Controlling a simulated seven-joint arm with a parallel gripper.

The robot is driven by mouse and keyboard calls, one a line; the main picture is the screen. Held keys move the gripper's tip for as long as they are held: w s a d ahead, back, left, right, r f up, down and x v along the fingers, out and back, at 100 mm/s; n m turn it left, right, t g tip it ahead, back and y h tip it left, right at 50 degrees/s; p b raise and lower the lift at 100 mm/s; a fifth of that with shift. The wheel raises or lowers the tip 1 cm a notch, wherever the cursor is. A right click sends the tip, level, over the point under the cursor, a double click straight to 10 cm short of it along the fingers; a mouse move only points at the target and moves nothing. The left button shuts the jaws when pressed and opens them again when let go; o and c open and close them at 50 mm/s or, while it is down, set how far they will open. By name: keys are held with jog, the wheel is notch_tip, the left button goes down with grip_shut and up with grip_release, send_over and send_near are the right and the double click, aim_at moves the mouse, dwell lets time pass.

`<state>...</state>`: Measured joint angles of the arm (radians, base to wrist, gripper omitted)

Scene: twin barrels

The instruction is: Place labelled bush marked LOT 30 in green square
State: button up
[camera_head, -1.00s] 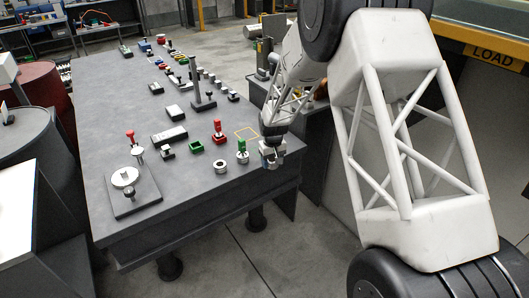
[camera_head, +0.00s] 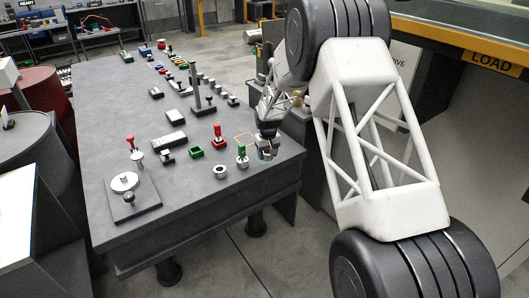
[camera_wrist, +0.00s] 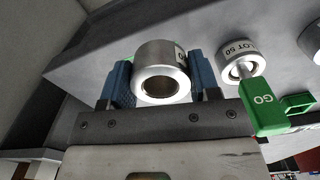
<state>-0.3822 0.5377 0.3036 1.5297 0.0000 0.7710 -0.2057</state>
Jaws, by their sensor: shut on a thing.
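My gripper (camera_wrist: 161,85) has blue fingers shut on a metal bush (camera_wrist: 153,92). The bush is a short hollow ring; its label is turned aside and only partly shows, so its lot number cannot be fully read. In the head view my gripper (camera_head: 267,153) is over the table's right edge area. The green square (camera_head: 196,152) is a small open frame on the table, left of my gripper. A bush marked LOT 50 (camera_wrist: 240,66) stands beside my gripper with a green GO gauge (camera_wrist: 264,108) at it; the gauge also shows in the head view (camera_head: 242,151).
A loose bush (camera_head: 220,172) stands in front of the green square. A tall post (camera_head: 197,92) rises farther back. The table's front left holds a dial plate (camera_head: 127,190). The table's front edge is clear.

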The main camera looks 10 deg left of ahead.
jog(key=shift+w+a+f, duration=0.1)
jog(key=shift+w+a, duration=0.3)
jog(key=shift+w, duration=0.65)
jog(key=shift+w+a+f, duration=0.1)
jog(key=shift+w+a, duration=0.35)
jog(key=shift+w, duration=0.55)
jog(key=shift+w+a+f, duration=0.1)
jog(key=shift+w+a, duration=0.3)
jog(key=shift+w, duration=0.65)
jog(key=shift+f, duration=0.1)
jog(key=shift+f, duration=1.65)
jog(key=shift+f, duration=0.1)
jog(key=o, duration=1.1)
jog(key=shift+o, duration=0.2)
notch_tip(320, 180, up, 12)
